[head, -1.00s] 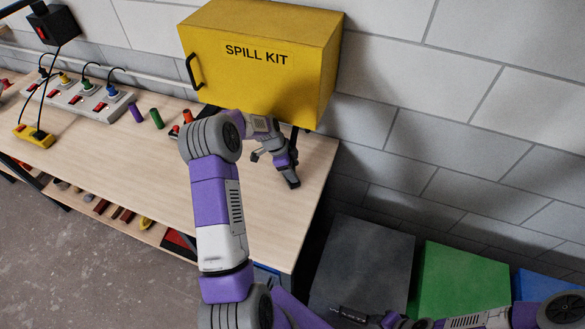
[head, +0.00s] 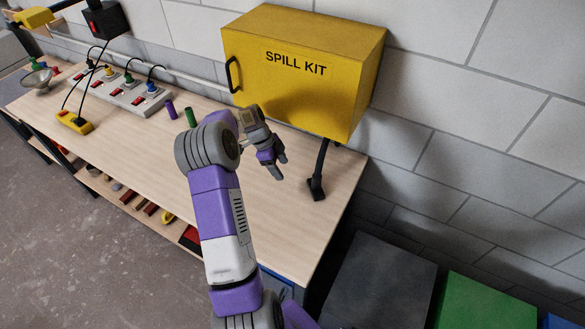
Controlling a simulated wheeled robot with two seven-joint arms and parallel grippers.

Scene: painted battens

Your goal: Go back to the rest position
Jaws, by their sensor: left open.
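My left gripper (head: 280,168) is open and empty. It hangs over the right part of the wooden workbench (head: 270,225), in front of and below the yellow spill kit box (head: 300,65). Its fingers point down and to the right, apart from the box. My left arm (head: 222,215) is purple, white and grey. It rises from the bottom edge and bends at a grey joint over the bench. My right gripper is out of view.
A black post with a foot (head: 317,185) stands at the bench's right end. Purple (head: 170,108) and green (head: 190,117) cylinders, a power strip (head: 125,92) and a yellow socket block (head: 74,122) lie farther left. Grey (head: 380,275) and green (head: 480,300) boxes stand right of the bench.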

